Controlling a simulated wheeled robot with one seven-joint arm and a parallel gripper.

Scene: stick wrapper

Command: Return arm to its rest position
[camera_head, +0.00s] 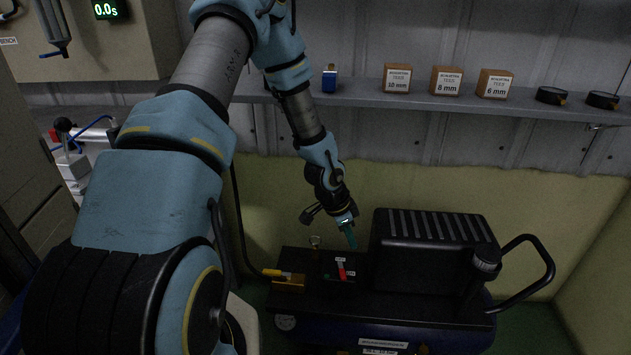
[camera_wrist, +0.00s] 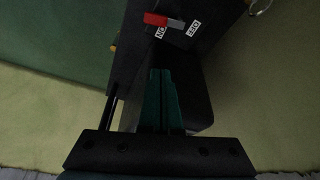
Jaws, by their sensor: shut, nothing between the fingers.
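My arm reaches down from the upper left in the head view to the black machine on the floor. My gripper (camera_head: 350,238) hangs just above the machine's switch box, with its teal fingers pointing down. In the wrist view the gripper (camera_wrist: 162,75) has its two teal fingers together with nothing between them. The red switch lever (camera_head: 341,270) is just below the fingertips; the wrist view shows the lever (camera_wrist: 156,19) beyond the fingertips, its red end by the ON label and away from the OFF label. I cannot tell whether the fingers touch the box.
The machine's ribbed black housing (camera_head: 430,239) and its handle (camera_head: 548,262) stand right of my gripper. A shelf (camera_head: 430,103) on the wall above holds small boxes (camera_head: 446,80) and dark round tins (camera_head: 551,96). A brass fitting (camera_head: 288,283) is left of the switch.

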